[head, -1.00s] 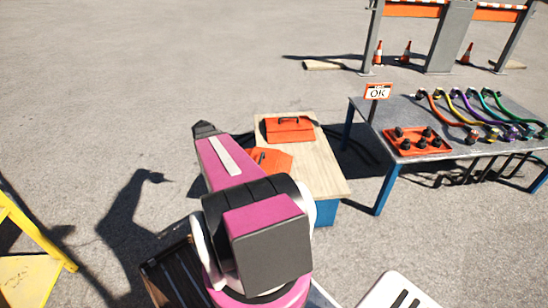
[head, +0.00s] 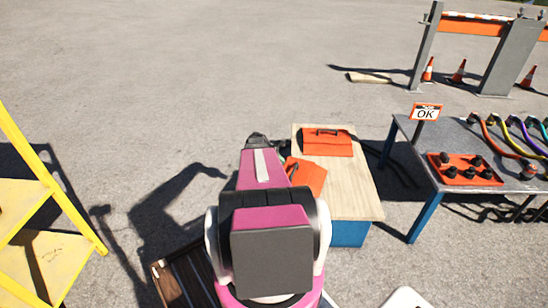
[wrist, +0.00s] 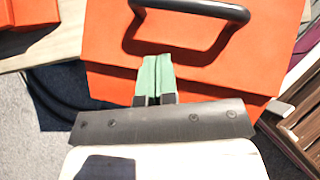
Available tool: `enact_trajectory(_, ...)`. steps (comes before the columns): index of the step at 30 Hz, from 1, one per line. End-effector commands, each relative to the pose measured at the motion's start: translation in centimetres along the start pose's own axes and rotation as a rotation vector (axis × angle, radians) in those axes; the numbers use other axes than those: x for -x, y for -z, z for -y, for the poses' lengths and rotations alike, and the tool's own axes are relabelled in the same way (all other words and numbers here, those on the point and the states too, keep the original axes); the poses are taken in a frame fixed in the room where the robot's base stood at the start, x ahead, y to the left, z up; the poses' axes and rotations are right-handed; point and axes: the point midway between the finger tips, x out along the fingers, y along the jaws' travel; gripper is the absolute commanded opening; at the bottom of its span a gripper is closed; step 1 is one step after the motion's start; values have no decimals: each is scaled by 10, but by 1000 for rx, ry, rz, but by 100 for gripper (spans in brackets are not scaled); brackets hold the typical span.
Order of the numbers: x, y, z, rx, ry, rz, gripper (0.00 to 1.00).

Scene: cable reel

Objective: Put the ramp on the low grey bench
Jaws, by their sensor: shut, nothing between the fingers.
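Two orange ramp-like pieces with black handles are on a wood-topped stand (head: 360,200) with a blue base. The far one (head: 327,147) lies near the back edge; the near one (head: 309,178) is partly hidden by my arm. I cannot tell which is the task's ramp. In the wrist view, my gripper (wrist: 154,62) is shut and empty, its green fingertips over the near orange piece (wrist: 240,75), just short of its black handle (wrist: 180,30). Contact cannot be told. A grey-topped bench (head: 415,135) with blue legs stands at the right.
The grey bench carries an orange plate with black knobs (head: 465,170), coloured cables (head: 500,135) and an OK sign (head: 426,113). A yellow step frame (head: 50,250) stands left. A brown slatted box (head: 170,285) is low in front. Open asphalt lies behind.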

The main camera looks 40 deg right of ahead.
Motion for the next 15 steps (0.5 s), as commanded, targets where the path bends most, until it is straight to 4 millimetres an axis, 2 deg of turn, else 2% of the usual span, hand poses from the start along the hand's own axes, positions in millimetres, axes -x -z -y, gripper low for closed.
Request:
enact_trajectory(2, -16, 1, 0, 0, 3, 0, 0)
enact_trajectory(6, -29, -15, 1, -3, 2, 0, 0)
enact_trajectory(15, -42, -28, 0, 0, 0, 0, 0)
